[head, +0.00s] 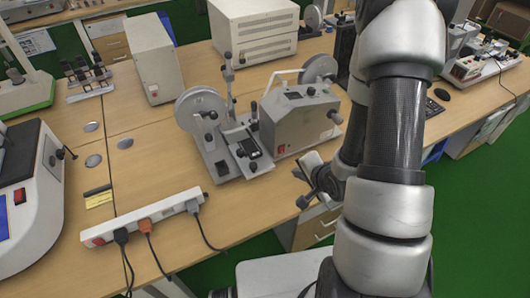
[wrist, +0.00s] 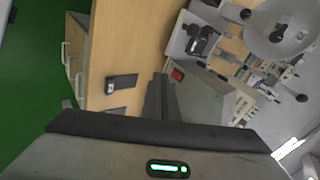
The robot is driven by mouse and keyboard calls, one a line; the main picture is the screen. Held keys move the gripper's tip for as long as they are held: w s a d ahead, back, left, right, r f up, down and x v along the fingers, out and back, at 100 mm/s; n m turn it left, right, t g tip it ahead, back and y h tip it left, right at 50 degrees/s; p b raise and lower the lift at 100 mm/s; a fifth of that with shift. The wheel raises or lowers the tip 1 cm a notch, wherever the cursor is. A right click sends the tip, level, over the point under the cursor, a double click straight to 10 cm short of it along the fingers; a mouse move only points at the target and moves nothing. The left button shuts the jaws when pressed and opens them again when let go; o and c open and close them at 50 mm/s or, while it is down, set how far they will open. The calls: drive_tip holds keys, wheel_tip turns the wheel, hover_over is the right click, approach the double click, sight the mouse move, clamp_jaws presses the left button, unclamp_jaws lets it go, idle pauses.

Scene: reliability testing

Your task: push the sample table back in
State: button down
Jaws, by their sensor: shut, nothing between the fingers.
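A grey tabletop testing machine (head: 295,118) with a large disc on its left stands near the bench's front edge. Its sample table appears to be the low grey slide with a black block (head: 250,147), at the machine's front left. In the wrist view this part (wrist: 200,40) shows at top right, beside the disc. How far the sample table is pulled out is hard to tell. My gripper (head: 303,201) is shut and empty, at the bench's front edge, right of and in front of the sample table, apart from it. Its dark fingers (wrist: 158,92) show in the wrist view.
A white power strip (head: 142,218) with plugged cables lies left of the machine. A white-and-grey device (head: 40,185) stands at the far left. A small dark object (wrist: 121,83) lies near my fingers. Bare bench (head: 160,165) lies left of the machine.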

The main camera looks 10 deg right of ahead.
sight(269, 170)
drive_tip(key=a+f+b, duration=0.1)
drive_tip(key=f+b, duration=0.1)
drive_tip(key=b, duration=0.1)
drive_tip(key=w+a+f+m+b, duration=0.1)
drive_tip(key=f+b, duration=0.1)
drive_tip(key=b, duration=0.1)
drive_tip(key=a+f+m+y+b, duration=0.1)
drive_tip(key=f+b, duration=0.2)
drive_tip(key=shift+w+a+t, duration=0.15)
drive_tip(key=shift+a+t, duration=0.1)
drive_tip(key=shift+t, duration=0.05)
drive_tip(key=b+x, duration=0.1)
drive_tip(key=b, duration=0.5)
drive_tip(key=shift+w+a+f, duration=0.15)
drive_tip(key=shift+w+f, duration=0.05)
drive_tip(key=shift+w, duration=0.1)
drive_tip(key=b, duration=0.3)
drive_tip(key=shift+w+f+b, duration=0.25)
drive_tip(key=shift+f+b, duration=0.05)
drive_tip(key=shift+b, duration=0.05)
drive_tip(key=shift+b+x, duration=0.45)
drive_tip(key=shift+x, duration=0.8)
drive_tip(key=w, duration=0.1)
drive_tip(key=w+a, duration=0.1)
drive_tip(key=w, duration=0.1)
drive_tip(key=shift+r, duration=0.25)
drive_tip(key=shift+w+a, duration=0.15)
drive_tip(key=shift+w, duration=0.25)
drive_tip(key=shift+w+r, duration=0.1)
